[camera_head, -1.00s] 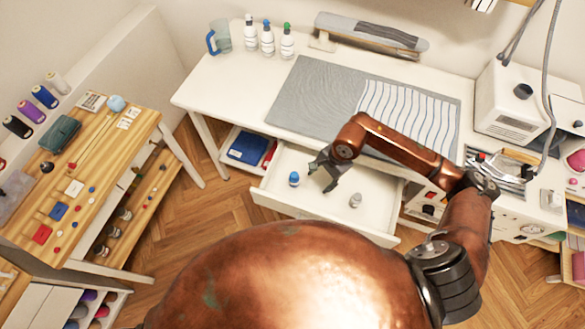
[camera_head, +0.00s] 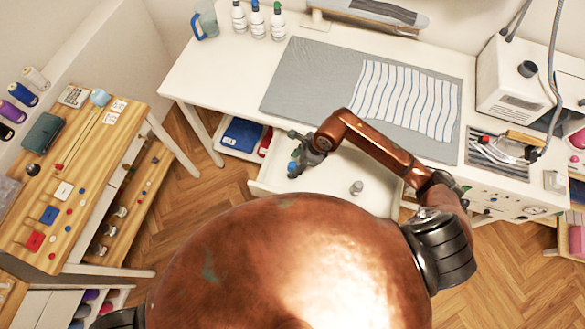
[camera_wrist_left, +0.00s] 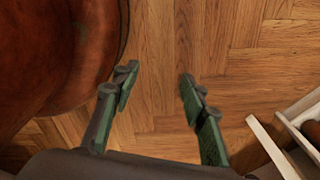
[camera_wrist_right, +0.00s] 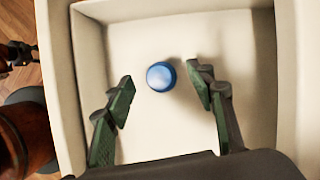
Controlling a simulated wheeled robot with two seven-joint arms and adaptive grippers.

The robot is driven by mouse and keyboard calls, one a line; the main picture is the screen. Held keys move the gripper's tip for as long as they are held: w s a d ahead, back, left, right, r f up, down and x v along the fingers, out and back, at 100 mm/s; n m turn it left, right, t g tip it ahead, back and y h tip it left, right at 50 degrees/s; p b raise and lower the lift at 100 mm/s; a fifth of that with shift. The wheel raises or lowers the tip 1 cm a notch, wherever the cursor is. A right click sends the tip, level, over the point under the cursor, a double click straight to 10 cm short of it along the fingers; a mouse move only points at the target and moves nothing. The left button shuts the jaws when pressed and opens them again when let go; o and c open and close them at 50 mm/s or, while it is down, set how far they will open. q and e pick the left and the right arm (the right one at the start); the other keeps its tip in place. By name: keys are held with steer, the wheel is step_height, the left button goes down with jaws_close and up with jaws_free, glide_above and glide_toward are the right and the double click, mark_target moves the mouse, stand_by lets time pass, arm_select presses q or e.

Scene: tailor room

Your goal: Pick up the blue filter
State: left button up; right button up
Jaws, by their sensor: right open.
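The blue filter (camera_wrist_right: 161,76) lies inside the open white drawer (camera_wrist_right: 92,60). In the right wrist view it shows as a round blue top between and slightly beyond my fingertips. In the head view the filter (camera_head: 292,167) is partly hidden by my right gripper. My right gripper (camera_wrist_right: 160,88) is open and empty over the drawer, with one finger on each side of the filter; I see no contact. In the head view my right gripper (camera_head: 303,158) is at the drawer's left part. My left gripper (camera_wrist_left: 158,85) is open and empty above the wooden floor.
A small grey-white object (camera_head: 356,187) stands in the drawer to the right. The white table (camera_head: 225,75) with a grey mat (camera_head: 310,80) is above the drawer. A blue item (camera_head: 241,134) lies in a compartment left of the drawer. A wooden shelf (camera_head: 85,150) stands at far left.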

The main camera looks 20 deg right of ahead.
steer(key=shift+w+a+f, duration=0.1)
steer(key=shift+a+f, duration=0.15)
steer(key=shift+f, duration=0.65)
steer(key=c, duration=0.7)
arm_select(q)
steer(key=shift+w+d, duration=0.2)
steer(key=shift+w, duration=0.3)
arm_select(e)
steer(key=c, duration=0.6)
steer(key=shift+o, duration=0.2)
steer(key=shift+r, duration=0.1)
